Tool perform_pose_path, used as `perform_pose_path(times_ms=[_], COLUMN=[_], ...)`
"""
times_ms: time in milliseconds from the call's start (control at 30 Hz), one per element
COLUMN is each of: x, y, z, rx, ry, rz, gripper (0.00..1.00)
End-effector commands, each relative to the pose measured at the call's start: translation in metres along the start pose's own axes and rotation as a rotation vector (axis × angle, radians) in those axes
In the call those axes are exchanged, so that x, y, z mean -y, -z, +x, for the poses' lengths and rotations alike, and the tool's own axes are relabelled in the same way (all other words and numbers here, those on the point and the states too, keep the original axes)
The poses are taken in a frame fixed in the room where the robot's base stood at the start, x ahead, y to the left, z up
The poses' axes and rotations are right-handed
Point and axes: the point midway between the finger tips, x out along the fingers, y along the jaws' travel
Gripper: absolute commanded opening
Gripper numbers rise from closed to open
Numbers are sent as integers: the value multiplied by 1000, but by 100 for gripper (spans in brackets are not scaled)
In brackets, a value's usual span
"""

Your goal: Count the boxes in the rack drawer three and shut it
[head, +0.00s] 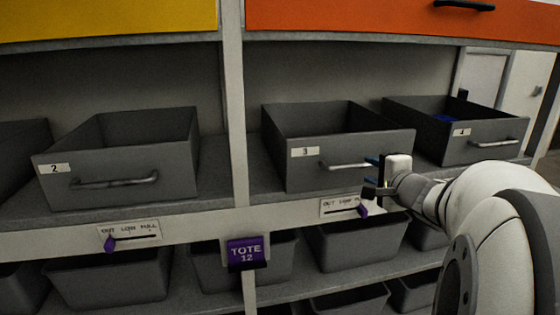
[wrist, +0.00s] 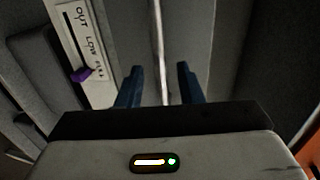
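Drawer three (head: 345,148), a grey open-topped bin with a "3" label, sits on the middle shelf. Its front faces me, and its back wall and part of its inside show. The front wall hides its floor, and I see no boxes in it. A pale bar handle (head: 340,166) is on its front. My gripper (head: 373,175) is at the handle's right end. In the wrist view the handle bar (wrist: 158,45) runs between the two blue fingers of my gripper (wrist: 159,85), with gaps on both sides. The gripper is open.
A label strip (head: 338,207) below drawer three has a purple slider (head: 362,210) at its right end. Drawer two's slider (head: 110,244) is at OUT. Drawer 2 (head: 120,165) stands left, and drawer 4 (head: 485,140), with something blue inside, right. Grey totes (head: 360,245) fill the shelf below.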

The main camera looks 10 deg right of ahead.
Motion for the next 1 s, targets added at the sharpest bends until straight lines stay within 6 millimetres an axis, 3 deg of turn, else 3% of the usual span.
perform_pose_path(times_ms=[300,733,1000], x=[1,0,0], y=[-1,0,0], z=[45,55,55], rx=[3,0,0], ry=[-2,-2,-2], rz=[-1,-2,-2], gripper=[33,33,12])
